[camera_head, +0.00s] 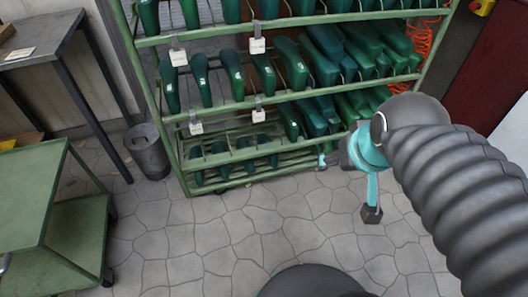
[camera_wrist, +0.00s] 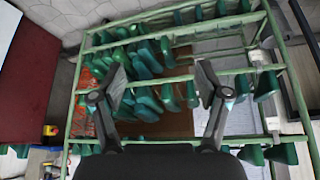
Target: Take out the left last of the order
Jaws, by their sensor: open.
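Green shoe lasts stand in rows on a green rack (camera_head: 238,103) in the head view. Several small white tags, such as one tag (camera_head: 178,52), hang on its rails among the lasts. I cannot read the tags or tell which last is the left one of the order. The middle row holds dark green lasts (camera_head: 232,76); the bottom level holds more lasts (camera_head: 220,150) between bars. My gripper (camera_head: 347,187) is open and empty, in front of the rack's lower right. In the wrist view my gripper (camera_wrist: 161,82) is spread before the rack, with lasts (camera_wrist: 148,101) between and beyond its fingers.
A green cart (camera_head: 75,225) stands at the left, with a dark metal table (camera_head: 40,48) behind it. A grey bin (camera_head: 147,150) stands left of the rack. The stone floor (camera_head: 215,235) before the rack is clear. Orange coiled hose (camera_head: 424,38) hangs at the rack's right.

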